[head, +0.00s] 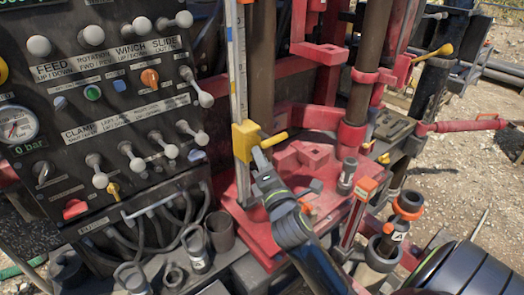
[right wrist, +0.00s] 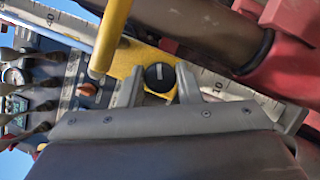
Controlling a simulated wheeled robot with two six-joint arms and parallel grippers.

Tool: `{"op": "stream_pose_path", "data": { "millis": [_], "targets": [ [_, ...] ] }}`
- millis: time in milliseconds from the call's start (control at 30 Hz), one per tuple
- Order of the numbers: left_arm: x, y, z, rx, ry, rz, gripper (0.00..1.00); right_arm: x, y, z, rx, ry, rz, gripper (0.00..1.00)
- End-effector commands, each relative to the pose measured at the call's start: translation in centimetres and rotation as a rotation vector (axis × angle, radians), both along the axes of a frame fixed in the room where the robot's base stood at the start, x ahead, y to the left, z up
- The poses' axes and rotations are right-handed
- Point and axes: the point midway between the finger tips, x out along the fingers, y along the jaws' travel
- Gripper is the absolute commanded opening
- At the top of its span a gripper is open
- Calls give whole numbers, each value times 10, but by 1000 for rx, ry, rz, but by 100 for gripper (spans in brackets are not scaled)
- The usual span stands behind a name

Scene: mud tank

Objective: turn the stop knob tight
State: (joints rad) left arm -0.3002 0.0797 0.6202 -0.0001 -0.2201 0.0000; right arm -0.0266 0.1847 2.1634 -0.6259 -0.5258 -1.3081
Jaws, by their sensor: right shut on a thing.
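The stop knob (right wrist: 159,76) is a round black knob with a pale line across its face. It sits on the yellow stop block (head: 245,140), which is on an upright measuring scale (head: 237,60). My right gripper (right wrist: 159,86) has one finger on each side of the knob and is shut on it. In the head view my right gripper (head: 259,162) reaches up to the lower right of the yellow block and hides the knob. A yellow handle (head: 274,139) sticks out to the right of the block. My left gripper is not in view.
A control panel (head: 110,110) with several white-knobbed levers stands close on the left. Red machine parts (head: 310,155) and a brown vertical pipe (head: 261,70) are just right of the scale. Cups and orange-ringed parts (head: 408,204) stand at the lower right.

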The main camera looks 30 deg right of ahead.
Motion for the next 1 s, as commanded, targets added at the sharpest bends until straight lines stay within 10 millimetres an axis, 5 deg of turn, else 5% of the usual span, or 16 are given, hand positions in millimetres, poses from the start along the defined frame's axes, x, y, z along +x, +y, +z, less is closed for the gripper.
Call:
{"op": "stream_pose_path", "data": {
  "millis": [400, 1000],
  "targets": [
    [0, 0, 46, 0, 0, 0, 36, 0, 0, 5, 368, 29, 0, 8],
    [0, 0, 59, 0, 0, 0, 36, 0, 0, 2, 604, 47, 1, 8]
  ]
}}
